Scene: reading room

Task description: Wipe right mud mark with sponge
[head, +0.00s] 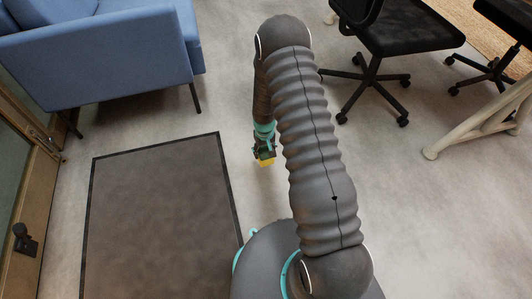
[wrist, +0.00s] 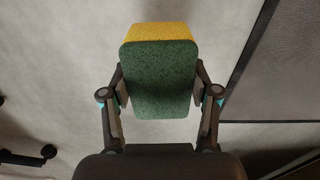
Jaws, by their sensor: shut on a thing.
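A sponge (head: 266,162) with a yellow side and a dark green side is held in my gripper (head: 263,148), above the grey floor just right of the dark mat. In the wrist view the sponge (wrist: 158,80) sits between the two fingers of my gripper (wrist: 160,92), which press on its left and right sides. Its green face is toward the camera, with yellow along the top. I cannot make out any distinct mud mark on the floor in either view; my arm hides part of the floor.
A dark-bordered mat (head: 160,215) lies left of my gripper; it also shows in the wrist view (wrist: 280,70). A blue sofa (head: 100,55) stands at upper left. Black office chairs (head: 398,28) and a pale table leg (head: 470,128) are at right. Floor between is clear.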

